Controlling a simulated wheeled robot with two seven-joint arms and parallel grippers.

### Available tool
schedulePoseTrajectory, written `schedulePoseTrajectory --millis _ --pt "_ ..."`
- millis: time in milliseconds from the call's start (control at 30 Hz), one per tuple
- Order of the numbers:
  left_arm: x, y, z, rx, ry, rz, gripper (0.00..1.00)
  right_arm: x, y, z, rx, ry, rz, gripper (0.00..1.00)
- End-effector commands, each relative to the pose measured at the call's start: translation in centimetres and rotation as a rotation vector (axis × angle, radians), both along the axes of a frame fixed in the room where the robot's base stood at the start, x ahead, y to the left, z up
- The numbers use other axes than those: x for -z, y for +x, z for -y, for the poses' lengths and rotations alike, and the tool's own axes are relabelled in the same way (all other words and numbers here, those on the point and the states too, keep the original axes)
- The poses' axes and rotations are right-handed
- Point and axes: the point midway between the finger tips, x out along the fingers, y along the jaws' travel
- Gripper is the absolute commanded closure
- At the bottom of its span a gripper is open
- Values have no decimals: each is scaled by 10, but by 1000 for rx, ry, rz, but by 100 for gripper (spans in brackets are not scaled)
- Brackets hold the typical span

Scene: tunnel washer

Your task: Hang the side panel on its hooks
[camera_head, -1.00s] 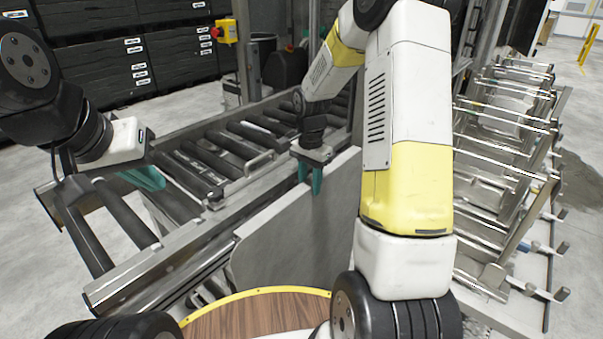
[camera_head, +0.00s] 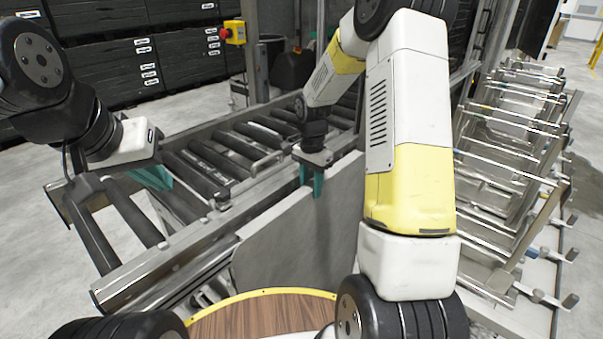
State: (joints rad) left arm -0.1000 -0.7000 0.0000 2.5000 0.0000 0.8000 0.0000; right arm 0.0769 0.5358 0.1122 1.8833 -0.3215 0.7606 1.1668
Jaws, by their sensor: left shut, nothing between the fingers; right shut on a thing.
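The side panel (camera_head: 290,245) is a flat grey sheet standing upright in the middle of the view, beside the roller conveyor. My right gripper (camera_head: 312,182), with teal fingers, is shut on the panel's top edge. My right arm hides the panel's right part. My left gripper (camera_head: 158,178) is shut and empty over the conveyor's left end, apart from the panel. I cannot make out the hooks; the panel's lower edge is also hard to see.
The roller conveyor (camera_head: 205,165) runs behind the panel. A metal rack with rods and handles (camera_head: 510,150) stands at the right. Dark crates (camera_head: 110,65) are stacked at the back left. A yellow box with a red button (camera_head: 235,32) is on a post.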

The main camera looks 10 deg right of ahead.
Motion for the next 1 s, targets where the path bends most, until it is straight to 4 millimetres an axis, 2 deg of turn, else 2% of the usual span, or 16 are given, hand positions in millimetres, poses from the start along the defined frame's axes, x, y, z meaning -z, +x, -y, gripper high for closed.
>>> schedulePoseTrajectory --millis 600,1000 --pt "0 0 0 0 0 0 100 18 1 0 -1 0 4 100" --pt "0 0 0 0 0 0 100 22 1 0 -1 -1 4 100"
